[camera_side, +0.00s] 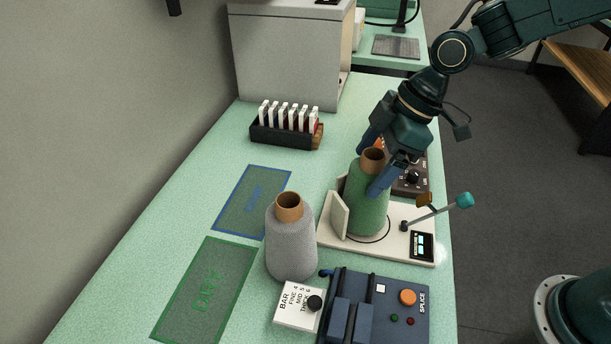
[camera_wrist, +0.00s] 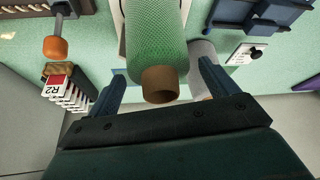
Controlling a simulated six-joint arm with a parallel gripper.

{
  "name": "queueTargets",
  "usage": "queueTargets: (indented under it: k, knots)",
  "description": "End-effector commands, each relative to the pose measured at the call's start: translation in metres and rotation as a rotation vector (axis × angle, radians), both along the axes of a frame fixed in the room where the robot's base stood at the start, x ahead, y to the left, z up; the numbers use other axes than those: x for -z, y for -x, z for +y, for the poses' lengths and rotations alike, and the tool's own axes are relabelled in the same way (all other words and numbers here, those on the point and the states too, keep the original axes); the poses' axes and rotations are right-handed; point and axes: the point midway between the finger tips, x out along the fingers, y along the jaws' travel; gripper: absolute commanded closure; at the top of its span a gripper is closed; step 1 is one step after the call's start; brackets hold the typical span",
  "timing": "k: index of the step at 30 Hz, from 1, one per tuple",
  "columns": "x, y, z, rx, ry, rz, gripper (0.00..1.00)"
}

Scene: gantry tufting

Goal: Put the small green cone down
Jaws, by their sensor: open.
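The green cone (camera_side: 368,205) stands upright on the white plate of a small device (camera_side: 338,238) with a lever. Its brown core top (camera_side: 373,159) shows. My gripper (camera_side: 374,168) is open, with one blue finger on each side of the cone's upper part. In the wrist view the green cone (camera_wrist: 156,40) lies between the two spread fingers of my gripper (camera_wrist: 158,88), with visible gaps at both sides. The cone's underside is hidden.
A grey cone (camera_side: 290,240) stands left of the device. A blue splicer box (camera_side: 385,305) and a white dial block (camera_side: 299,306) are in front. A dark rack (camera_side: 281,135) of white-and-red tags stands behind. Green (camera_side: 205,290) and blue (camera_side: 254,200) outlined table areas at left are empty.

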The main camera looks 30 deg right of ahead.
Motion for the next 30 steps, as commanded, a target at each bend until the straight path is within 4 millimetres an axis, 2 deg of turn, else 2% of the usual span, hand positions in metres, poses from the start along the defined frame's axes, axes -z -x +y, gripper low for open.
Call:
queueTargets:
  k: [12, 16, 22, 30]
  knots:
    - [-0.062, 0.012, -0.024, 0.001, -0.002, -0.005, 0.14]
    - [-0.077, 0.016, -0.030, 0.000, -0.002, -0.005, 0.14]
    - [-0.090, 0.019, -0.035, -0.001, 0.000, -0.002, 0.14]
    - [-0.092, 0.020, -0.036, -0.001, 0.000, -0.002, 0.14]
